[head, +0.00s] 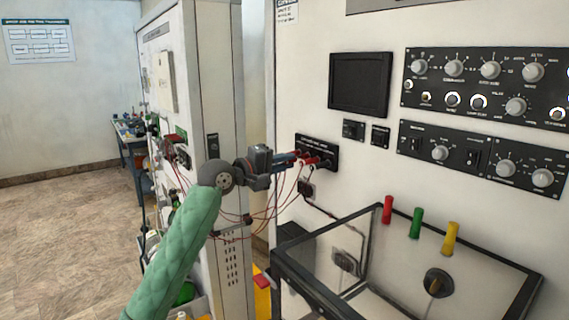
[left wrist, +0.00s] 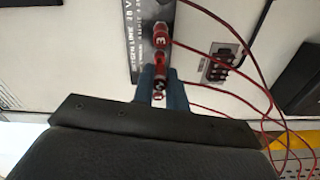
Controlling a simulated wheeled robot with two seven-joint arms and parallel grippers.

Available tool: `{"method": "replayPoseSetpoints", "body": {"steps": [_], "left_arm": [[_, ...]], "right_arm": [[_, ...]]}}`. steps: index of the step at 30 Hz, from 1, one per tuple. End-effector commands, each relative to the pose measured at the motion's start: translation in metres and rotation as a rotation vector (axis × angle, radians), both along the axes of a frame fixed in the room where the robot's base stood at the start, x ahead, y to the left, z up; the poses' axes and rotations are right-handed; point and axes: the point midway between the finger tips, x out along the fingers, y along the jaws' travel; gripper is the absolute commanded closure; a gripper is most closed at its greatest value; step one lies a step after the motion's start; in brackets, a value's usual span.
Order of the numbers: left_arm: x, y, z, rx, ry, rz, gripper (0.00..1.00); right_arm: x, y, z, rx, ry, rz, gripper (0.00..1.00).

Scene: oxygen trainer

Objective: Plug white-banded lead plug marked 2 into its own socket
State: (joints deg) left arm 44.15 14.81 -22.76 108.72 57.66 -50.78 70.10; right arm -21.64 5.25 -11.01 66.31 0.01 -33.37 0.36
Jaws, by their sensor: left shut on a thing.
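My left gripper (head: 288,158) is at the black socket panel (head: 330,148) on the white cabinet in the head view. In the left wrist view its blue fingers (left wrist: 160,92) are shut on a red lead plug (left wrist: 158,86) with a white mark near its end; I cannot read its number surely. A red plug marked 3 (left wrist: 160,38) stands at the panel (left wrist: 140,30), with another red part between it and the held plug. Red plugs (head: 313,160) show beside my gripper in the head view. The fingers and plugs hide the sockets, so seating cannot be told. My right gripper is not in view.
Thin red leads (head: 262,213) hang in loops below the panel. A small black connector block (left wrist: 219,66) is beside the panel. A clear-sided, black-framed box (head: 405,255) juts out at lower right, with red, green and yellow handles above. Open floor (head: 60,220) is at left.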

Motion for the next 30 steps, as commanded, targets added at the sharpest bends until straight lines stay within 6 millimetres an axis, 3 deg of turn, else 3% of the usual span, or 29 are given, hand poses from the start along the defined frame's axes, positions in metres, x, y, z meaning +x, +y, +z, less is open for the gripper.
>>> {"method": "replayPoseSetpoints", "body": {"steps": [12,30], "left_arm": [[0.0001,0.0001,0.0015,0.000,-0.002,0.000,1.00],[0.0002,0.0002,0.0008,0.001,-0.003,0.000,1.00]], "right_arm": [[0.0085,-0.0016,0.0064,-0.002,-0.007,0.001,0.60],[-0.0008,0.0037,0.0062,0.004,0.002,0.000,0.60]]}}
